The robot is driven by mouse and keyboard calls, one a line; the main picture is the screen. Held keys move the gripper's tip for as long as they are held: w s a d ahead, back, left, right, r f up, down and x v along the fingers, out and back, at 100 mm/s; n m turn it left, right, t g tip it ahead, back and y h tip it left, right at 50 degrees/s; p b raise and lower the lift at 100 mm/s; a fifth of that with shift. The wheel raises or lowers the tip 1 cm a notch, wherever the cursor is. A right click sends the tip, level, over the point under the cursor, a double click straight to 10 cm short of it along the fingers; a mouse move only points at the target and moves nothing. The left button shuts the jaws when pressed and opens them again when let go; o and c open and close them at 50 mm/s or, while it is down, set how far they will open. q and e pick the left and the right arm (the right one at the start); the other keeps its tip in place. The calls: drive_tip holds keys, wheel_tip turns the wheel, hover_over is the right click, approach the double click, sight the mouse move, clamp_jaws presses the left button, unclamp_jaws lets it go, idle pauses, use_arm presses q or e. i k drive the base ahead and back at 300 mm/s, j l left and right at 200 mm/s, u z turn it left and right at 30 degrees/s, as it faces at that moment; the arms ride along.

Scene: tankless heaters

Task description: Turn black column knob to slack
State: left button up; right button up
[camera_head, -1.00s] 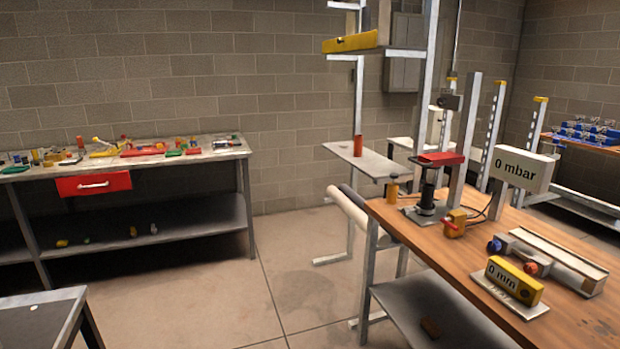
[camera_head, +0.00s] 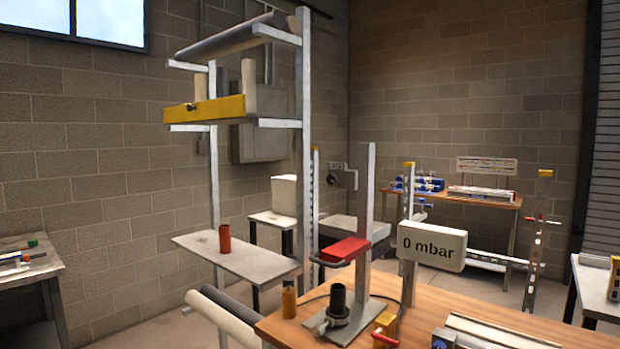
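A grey clamp block with a round black knob (camera_head: 335,177) sits high between a slotted post and a plain grey column (camera_head: 367,205). I cannot tell which of the two carries it, nor which way the knob is turned. The column rises from a grey base plate (camera_head: 347,330) on the wooden bench. A red plate (camera_head: 345,250) is fixed partway up it, above a black cylinder (camera_head: 338,301) on the base. Neither of my grippers is in view.
The wooden bench (camera_head: 500,322) also holds a "0 mbar" display (camera_head: 431,246), a brass cylinder (camera_head: 289,302) and a small yellow block with a red lever (camera_head: 385,328). A tall rack (camera_head: 304,150) with a grey shelf (camera_head: 235,256) and a red cylinder (camera_head: 225,238) stands at left.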

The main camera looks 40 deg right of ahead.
sight(332, 180)
drive_tip(key=i+j+z, duration=0.1)
drive_tip(key=i+z, duration=0.3)
drive_tip(key=i+j+z, duration=0.35)
drive_tip(key=i, duration=0.25)
drive_tip(key=i+j+z, duration=0.2)
drive_tip(key=z, duration=0.25)
drive_tip(key=i+j+z, duration=0.25)
drive_tip(key=z, duration=0.2)
drive_tip(key=i+j+z, duration=0.2)
drive_tip(key=j+z, duration=0.25)
drive_tip(key=i+j+z, duration=0.1)
drive_tip(key=j+z, duration=0.2)
drive_tip(key=z, duration=0.15)
